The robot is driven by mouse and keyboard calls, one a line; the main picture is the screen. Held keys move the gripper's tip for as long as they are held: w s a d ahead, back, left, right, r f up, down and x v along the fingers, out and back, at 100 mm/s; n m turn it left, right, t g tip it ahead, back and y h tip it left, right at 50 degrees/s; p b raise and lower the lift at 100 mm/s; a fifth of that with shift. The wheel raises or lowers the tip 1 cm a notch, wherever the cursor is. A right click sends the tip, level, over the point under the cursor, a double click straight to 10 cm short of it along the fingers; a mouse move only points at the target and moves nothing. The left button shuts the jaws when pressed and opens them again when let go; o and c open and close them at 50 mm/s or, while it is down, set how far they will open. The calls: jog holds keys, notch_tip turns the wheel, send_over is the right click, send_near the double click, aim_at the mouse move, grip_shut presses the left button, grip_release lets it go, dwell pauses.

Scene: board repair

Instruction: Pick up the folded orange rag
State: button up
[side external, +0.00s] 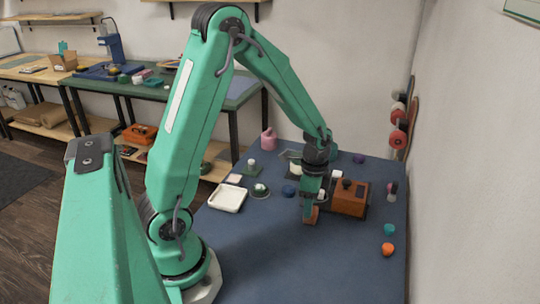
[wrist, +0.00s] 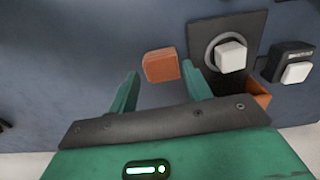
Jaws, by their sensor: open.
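The folded orange rag (wrist: 160,66) is a small brown-orange block on the blue mat. In the wrist view it lies between the tips of my two green fingers, nearer the right one, with a gap showing on the left. My gripper (wrist: 160,72) is open, and nothing is clamped in it. In the side view my gripper (side external: 310,203) points down at the mat, and the rag (side external: 311,216) shows at its tips, partly hidden by the fingers. I cannot tell the exact height of the fingertips.
An orange-brown box (side external: 351,198) stands close right of my gripper. A dark plate with a ring and white cube (wrist: 232,57) sits close by in the wrist view. A white tray (side external: 228,198) is left; an orange round piece (side external: 387,249) is front right. The mat's front is clear.

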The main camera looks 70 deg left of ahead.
jog(key=shift+f, duration=1.75)
jog(key=c, duration=0.6)
